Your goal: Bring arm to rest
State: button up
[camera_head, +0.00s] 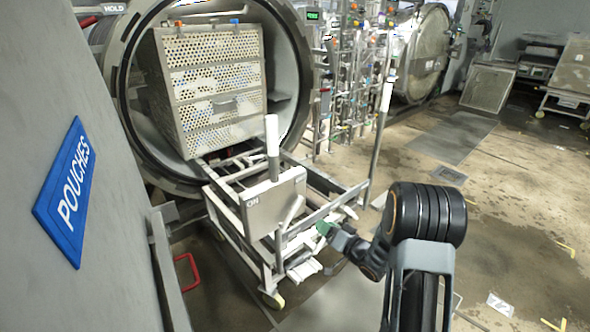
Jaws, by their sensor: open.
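My arm reaches in from the lower right, with a thick black joint at its bend. My gripper (325,230), small and dark with a green part at its end, is open. It is close to the front of a metal trolley (268,245), near a pale lever (292,212). I cannot tell whether it touches the lever or trolley. A grey box marked "ON" (272,202) with a white upright handle (272,140) is on the trolley's front.
An open round autoclave (122,95) holds a perforated crate (212,75); the trolley stands at its mouth. A grey panel with a blue "POUCHES" sign (68,195) fills the left. Pipework (345,70) and a second round door (428,55) stand behind. Floor at right is mostly clear.

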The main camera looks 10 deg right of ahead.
jog(key=s+d+f+g+h, duration=0.2)
jog(key=d+f+g+h, duration=0.35)
jog(key=f+h, duration=0.25)
jog(key=s+d+r+g+h+p, duration=0.3)
jog(key=s+r+g+p, duration=0.15)
jog(key=s+r, duration=0.2)
jog(key=s+a+r+p, duration=0.3)
jog(key=s+a+r, duration=0.1)
jog(key=r, duration=0.5)
jog(key=s+a+r+n+g+y+p, duration=0.1)
jog(key=s+a+r+p, duration=0.2)
jog(key=s+r, duration=0.3)
jog(key=s+a+r+n+p, duration=0.1)
jog(key=s+a+r+p, duration=0.3)
jog(key=r, duration=0.8)
jog(key=shift+s+a+g+p, duration=0.35)
jog(key=shift+s+p, duration=0.15)
jog(key=shift+p, duration=0.1)
jog(key=shift+c, duration=0.8)
